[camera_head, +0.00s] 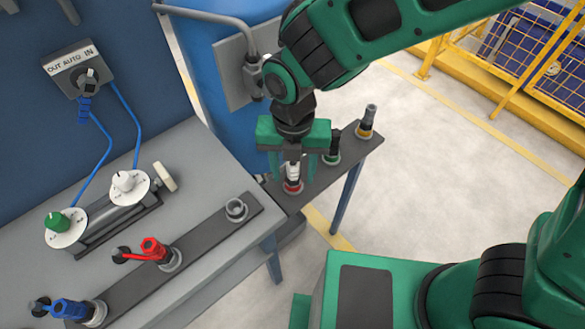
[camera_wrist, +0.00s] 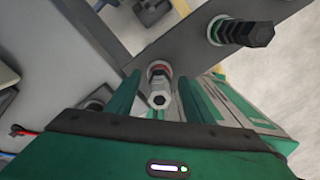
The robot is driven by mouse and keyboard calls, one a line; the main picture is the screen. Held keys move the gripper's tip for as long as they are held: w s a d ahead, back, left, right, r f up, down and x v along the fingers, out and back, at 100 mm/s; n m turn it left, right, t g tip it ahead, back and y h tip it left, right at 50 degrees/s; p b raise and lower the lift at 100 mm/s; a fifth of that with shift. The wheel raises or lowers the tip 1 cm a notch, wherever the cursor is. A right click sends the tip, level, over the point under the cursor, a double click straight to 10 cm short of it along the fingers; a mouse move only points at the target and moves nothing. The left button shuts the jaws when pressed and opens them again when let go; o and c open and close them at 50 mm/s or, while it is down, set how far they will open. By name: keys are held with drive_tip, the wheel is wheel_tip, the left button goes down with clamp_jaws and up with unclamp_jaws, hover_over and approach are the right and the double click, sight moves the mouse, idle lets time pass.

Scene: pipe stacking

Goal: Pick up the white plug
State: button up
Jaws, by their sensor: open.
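The white plug (camera_head: 292,170) stands upright in a red-ringed socket (camera_head: 293,187) at the near end of a dark narrow shelf. In the wrist view, the white plug (camera_wrist: 160,99) shows end-on with its hexagonal top, and the red ring shows just beyond it. My gripper (camera_head: 289,165) is above the socket, pointing down, with its green fingers on either side of the plug. In the wrist view, my gripper (camera_wrist: 157,92) has one finger to the left of the plug and one to the right, with gaps visible. Whether either finger touches the plug is unclear.
A black plug (camera_head: 334,142) in a green-ringed socket and a grey plug (camera_head: 367,116) in a yellow-ringed socket stand further along the shelf. Open floor lies right.

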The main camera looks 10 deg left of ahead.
clamp_jaws()
drive_tip(key=shift+r, duration=0.5)
wheel_tip(320, 180, up, 4)
drive_tip(key=shift+a+f, duration=0.1)
drive_tip(key=shift+f, duration=0.1)
drive_tip(key=s+a+r, duration=0.6)
drive_tip(key=s+a, duration=0.1)
drive_tip(key=a, duration=0.1)
drive_tip(key=shift+s+a+r, duration=0.25)
drive_tip(key=shift+s+a, duration=0.1)
